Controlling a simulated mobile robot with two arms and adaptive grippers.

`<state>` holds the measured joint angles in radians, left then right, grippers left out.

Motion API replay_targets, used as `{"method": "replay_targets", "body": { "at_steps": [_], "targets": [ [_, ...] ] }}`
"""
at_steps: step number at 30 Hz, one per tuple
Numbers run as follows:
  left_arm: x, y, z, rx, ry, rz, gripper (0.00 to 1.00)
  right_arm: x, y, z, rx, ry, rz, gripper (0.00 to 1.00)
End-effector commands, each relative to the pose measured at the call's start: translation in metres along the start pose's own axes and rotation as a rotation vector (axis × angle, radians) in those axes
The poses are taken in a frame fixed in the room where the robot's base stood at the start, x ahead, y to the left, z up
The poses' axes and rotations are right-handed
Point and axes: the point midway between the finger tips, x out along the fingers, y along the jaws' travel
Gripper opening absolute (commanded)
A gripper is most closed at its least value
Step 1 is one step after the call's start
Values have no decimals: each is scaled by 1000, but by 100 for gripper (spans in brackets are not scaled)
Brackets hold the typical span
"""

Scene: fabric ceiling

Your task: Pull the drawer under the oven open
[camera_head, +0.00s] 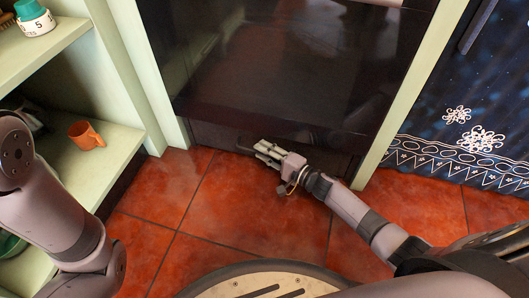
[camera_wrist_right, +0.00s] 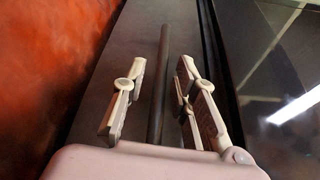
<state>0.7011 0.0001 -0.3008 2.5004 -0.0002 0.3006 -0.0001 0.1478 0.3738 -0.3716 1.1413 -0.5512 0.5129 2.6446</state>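The drawer (camera_head: 212,133) is a dark, low panel under the black oven (camera_head: 285,70); it looks closed in the head view. My right gripper (camera_head: 262,151) is in front of it, low over the floor. In the right wrist view, the drawer front (camera_wrist_right: 130,60) carries a dark bar handle (camera_wrist_right: 160,85). The fingers of the right gripper (camera_wrist_right: 160,82) are open, one on each side of the bar, with gaps visible on both sides. My left arm shows at the left of the head view, but its gripper is not visible.
Pale green shelves (camera_head: 115,150) at the left hold an orange mug (camera_head: 86,135) and a white-and-teal container (camera_head: 35,18). A dark blue patterned curtain (camera_head: 470,100) hangs at the right. The red tiled floor (camera_head: 240,210) before the drawer is clear apart from my own body.

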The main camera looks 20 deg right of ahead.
Motion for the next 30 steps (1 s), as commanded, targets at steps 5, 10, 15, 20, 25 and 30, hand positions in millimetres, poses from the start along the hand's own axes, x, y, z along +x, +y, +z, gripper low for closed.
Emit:
{"method": "replay_targets", "body": {
  "at_steps": [5,10,15,20,25,30],
  "targets": [
    [0,0,0,0,0,0,46,0,0,0,0,0,0,12],
    [0,0,0,0,0,0,46,0,0,0,0,0,0,1],
    [0,0,0,0,-1,0,46,0,1,0,0,0,1,0],
    [0,0,0,0,-1,0,46,0,1,0,0,0,1,0],
    [0,0,0,0,-1,0,46,0,1,0,-1,0,1,0],
    [0,0,0,1,-2,0,46,-1,1,0,-1,0,1,0]
  ]
}}
